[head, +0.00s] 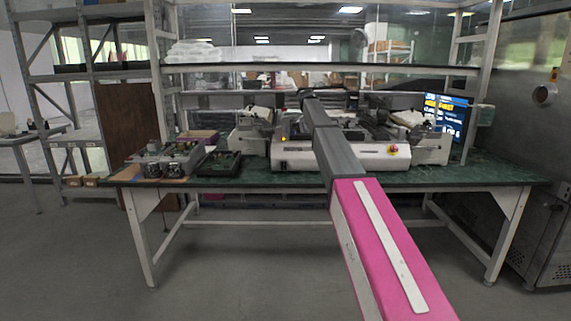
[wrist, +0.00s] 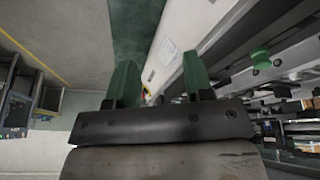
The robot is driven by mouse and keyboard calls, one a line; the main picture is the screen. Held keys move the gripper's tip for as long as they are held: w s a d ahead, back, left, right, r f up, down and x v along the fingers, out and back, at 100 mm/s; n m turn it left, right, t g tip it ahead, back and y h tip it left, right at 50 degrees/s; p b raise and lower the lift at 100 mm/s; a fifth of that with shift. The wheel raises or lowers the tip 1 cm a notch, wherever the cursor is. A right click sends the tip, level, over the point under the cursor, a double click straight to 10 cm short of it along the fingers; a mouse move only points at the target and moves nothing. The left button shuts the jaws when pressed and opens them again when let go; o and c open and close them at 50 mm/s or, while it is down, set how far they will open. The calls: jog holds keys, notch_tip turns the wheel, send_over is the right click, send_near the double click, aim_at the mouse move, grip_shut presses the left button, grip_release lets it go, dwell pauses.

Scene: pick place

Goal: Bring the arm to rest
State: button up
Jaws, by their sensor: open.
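My arm, with a pink link and grey links, reaches forward over the workbench (head: 500,178) in the head view. Its far end is over the white machine (head: 375,158) on the bench, and the gripper tips cannot be made out there. In the wrist view my gripper (wrist: 158,85) shows two green fingers spread apart with nothing between them. Beyond the fingers are the green bench top (wrist: 135,30) and the white side of the machine (wrist: 180,40). I cannot tell how far the fingers are from the machine.
Electronic parts (head: 165,160) and a black tray (head: 220,163) lie on the bench's left. A lit screen (head: 445,116) stands at the right. A metal shelf (head: 90,72) is at the left and a steel cabinet (head: 535,140) at the right. The floor in front is clear.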

jog(key=s+d+f+n+y, duration=0.15)
jog(key=s+f+n, duration=0.35)
jog(key=s+f, duration=1.2)
jog(key=s+d+f+n+y, duration=0.15)
jog(key=s+f+n, duration=0.25)
jog(key=s+f, duration=1.35)
jog(key=s+f+n, duration=0.2)
jog(key=s+f, duration=0.1)
jog(key=s, duration=0.5)
jog(key=s+f+n+g, duration=0.1)
jog(key=s+f, duration=0.3)
jog(key=s, duration=0.5)
jog(key=shift+d+f+n+y, duration=0.15)
jog(key=shift+d+n+y, duration=0.1)
jog(key=shift+n+y, duration=0.2)
jog(key=shift+w, duration=0.1)
